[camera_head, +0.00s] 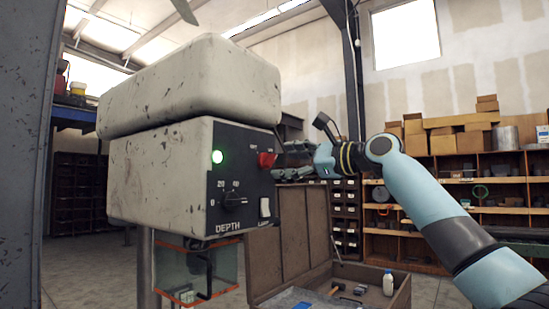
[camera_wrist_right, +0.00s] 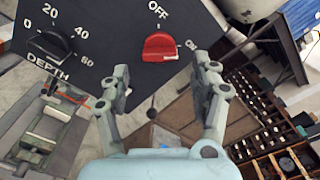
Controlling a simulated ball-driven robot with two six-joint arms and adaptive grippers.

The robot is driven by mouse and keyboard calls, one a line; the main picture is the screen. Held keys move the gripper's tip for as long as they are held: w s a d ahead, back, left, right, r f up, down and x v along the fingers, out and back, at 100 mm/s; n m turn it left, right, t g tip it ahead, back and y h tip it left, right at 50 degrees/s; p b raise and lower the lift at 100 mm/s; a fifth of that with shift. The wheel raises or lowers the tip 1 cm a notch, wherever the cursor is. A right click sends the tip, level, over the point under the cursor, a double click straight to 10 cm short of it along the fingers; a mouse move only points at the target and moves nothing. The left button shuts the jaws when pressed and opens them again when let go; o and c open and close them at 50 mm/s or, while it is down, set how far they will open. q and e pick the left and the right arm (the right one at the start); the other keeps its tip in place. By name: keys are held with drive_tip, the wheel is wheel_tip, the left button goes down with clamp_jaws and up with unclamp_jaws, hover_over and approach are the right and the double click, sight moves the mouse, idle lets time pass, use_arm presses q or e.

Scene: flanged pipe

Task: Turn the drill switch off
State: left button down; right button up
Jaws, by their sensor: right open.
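The drill head (camera_head: 160,170) is a worn off-white box with a dark control panel. The red drill switch (camera_head: 266,159) is at the panel's upper right, and its green lamp (camera_head: 217,156) is lit. In the right wrist view the red switch (camera_wrist_right: 160,47) lies below the OFF label, with ON to its right. My right gripper (camera_head: 284,160) faces the panel from the right. In the wrist view its open fingers (camera_wrist_right: 162,78) stand either side of the switch's line, empty, seemingly short of it. My left gripper is not in view.
A black depth dial (camera_head: 232,198) and a white rocker switch (camera_head: 265,208) sit lower on the panel. A clear guard (camera_head: 205,272) hangs beneath the head. An open wooden chest (camera_head: 270,292) with a white bottle (camera_head: 388,283) stands below. Shelves with boxes line the back wall.

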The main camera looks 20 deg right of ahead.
sight(268, 161)
drive_tip(key=p+x, duration=0.1)
drive_tip(key=x, duration=0.3)
drive_tip(key=c, duration=1.2)
drive_tip(key=shift+o, duration=0.2)
